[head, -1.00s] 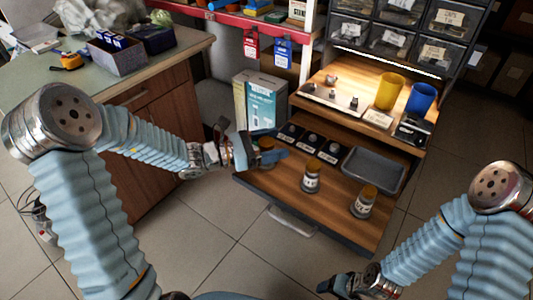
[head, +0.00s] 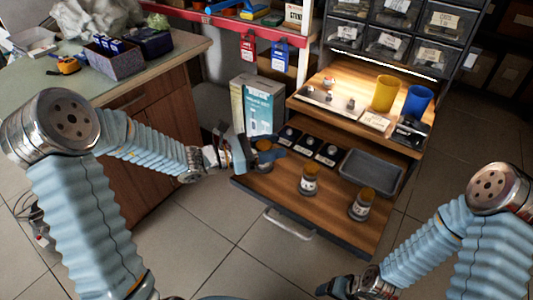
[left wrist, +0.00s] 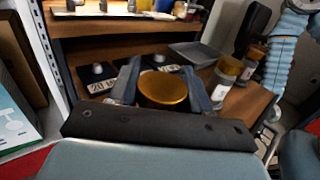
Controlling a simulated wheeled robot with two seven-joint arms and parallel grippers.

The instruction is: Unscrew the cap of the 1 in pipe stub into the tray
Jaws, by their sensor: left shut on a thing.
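Three capped pipe stubs stand on the pulled-out wooden shelf. Their labels are too small to read. My left gripper (head: 268,146) is at the leftmost stub (head: 264,160), its fingers shut on that stub's orange-brown cap (left wrist: 163,90). The fingers lie on either side of the cap in the left wrist view; the stub's body is hidden there. The middle stub (head: 309,181) and the right stub (head: 361,205) have similar caps. The empty grey tray (head: 372,172) lies at the shelf's right. My right gripper (head: 334,287) is low at the bottom; its finger gap is unclear.
Black label holders (head: 307,143) with small parts lie behind the stubs. A yellow cup (head: 386,93) and a blue cup (head: 418,101) stand on the upper shelf. A boxed item (head: 258,105) stands left of the unit. The shelf's front middle is clear.

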